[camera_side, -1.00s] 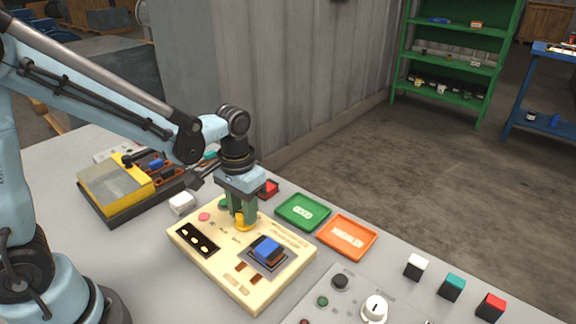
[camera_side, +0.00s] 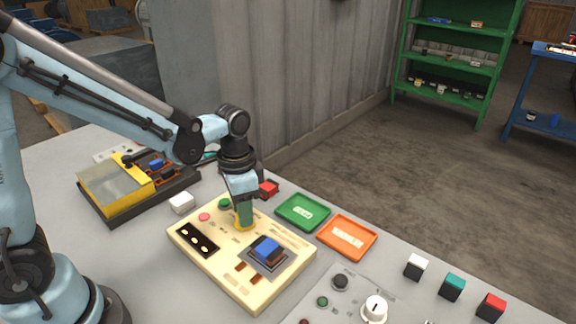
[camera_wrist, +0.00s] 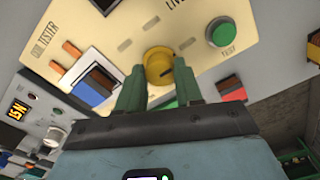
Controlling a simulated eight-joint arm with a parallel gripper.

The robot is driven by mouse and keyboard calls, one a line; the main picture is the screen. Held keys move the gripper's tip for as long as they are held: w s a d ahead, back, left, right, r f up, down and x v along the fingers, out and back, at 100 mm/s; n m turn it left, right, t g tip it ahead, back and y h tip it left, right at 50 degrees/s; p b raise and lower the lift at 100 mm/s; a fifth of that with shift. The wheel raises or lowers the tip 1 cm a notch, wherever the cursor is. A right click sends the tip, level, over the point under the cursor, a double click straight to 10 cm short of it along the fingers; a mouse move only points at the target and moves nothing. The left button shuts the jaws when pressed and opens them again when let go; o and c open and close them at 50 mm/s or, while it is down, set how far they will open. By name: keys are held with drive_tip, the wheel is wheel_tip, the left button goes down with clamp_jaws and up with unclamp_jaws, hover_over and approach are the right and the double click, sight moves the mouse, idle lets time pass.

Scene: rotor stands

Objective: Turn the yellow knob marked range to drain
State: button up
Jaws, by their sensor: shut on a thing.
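The yellow knob (camera_wrist: 158,66) sits on a cream tester panel (camera_side: 207,262). In the wrist view it lies between the two green fingers of my gripper (camera_wrist: 157,78), with a dark pointer mark on its right side. In the side view my gripper (camera_side: 243,216) points down onto the knob and hides most of it; a little yellow (camera_side: 243,228) shows at the fingertips. The gripper is shut on the knob. The lettering by the knob is too small or cut off to read as range or drain.
The panel also bears a green button (camera_wrist: 222,32), a pink button (camera_side: 204,217), a blue rocker (camera_side: 266,248) and a dark window (camera_side: 198,240). Green (camera_side: 302,212) and orange (camera_side: 346,238) trays lie to the right.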

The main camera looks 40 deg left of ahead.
drive_tip(key=o, duration=1)
drive_tip(key=shift+o, duration=0.2)
drive_tip(key=shift+r, duration=0.1)
wheel_tip(320, 180, up, 12)
idle(0.4)
drive_tip(key=s+a+f+n+t, duration=0.2)
drive_tip(key=s+f+n+t, duration=0.1)
drive_tip(key=s+n+t, duration=0.2)
drive_tip(key=shift+s+a+t, duration=0.25)
drive_tip(key=shift+t, duration=0.85)
